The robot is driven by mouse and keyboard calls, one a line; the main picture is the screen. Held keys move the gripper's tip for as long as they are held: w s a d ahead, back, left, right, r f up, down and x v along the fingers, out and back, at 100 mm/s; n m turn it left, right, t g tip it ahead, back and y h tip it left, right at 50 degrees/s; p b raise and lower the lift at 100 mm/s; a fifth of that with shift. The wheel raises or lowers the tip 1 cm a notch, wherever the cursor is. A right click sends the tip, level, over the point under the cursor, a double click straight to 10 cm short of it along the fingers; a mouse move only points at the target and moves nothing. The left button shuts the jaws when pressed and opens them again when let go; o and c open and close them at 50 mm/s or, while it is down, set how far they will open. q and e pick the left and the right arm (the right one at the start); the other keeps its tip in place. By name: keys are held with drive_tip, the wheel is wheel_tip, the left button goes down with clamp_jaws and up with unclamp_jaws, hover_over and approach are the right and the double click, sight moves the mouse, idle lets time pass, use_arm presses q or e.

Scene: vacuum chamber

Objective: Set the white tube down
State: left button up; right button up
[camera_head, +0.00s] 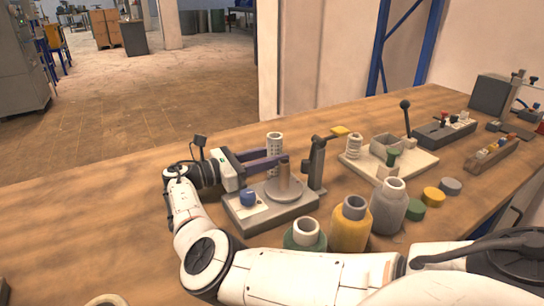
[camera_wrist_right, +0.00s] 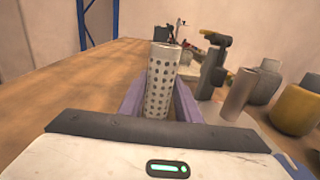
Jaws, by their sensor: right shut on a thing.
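The white tube (camera_head: 274,142) is upright and dotted with dark holes. It stands just behind the grey base plate (camera_head: 246,221). My right gripper (camera_head: 270,163) is shut on the tube, with its purple fingers on either side. In the right wrist view the tube (camera_wrist_right: 160,82) rises upright between the two fingers (camera_wrist_right: 158,104). Its lower end is hidden, so I cannot tell whether it touches the table (camera_head: 120,212). My left gripper is not in view.
The base plate carries a blue knob (camera_head: 248,197), a round disc with a brownish cylinder (camera_head: 284,176), and a dark post (camera_head: 317,165). Green (camera_head: 306,234), yellow (camera_head: 350,225) and grey (camera_head: 389,207) bottles stand in front right. A pale fixture board (camera_head: 415,164) lies beyond. The table's left is mostly clear.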

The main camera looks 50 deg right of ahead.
drive_tip(key=shift+f, duration=0.25)
drive_tip(key=o, duration=1)
drive_tip(key=shift+r, duration=0.15)
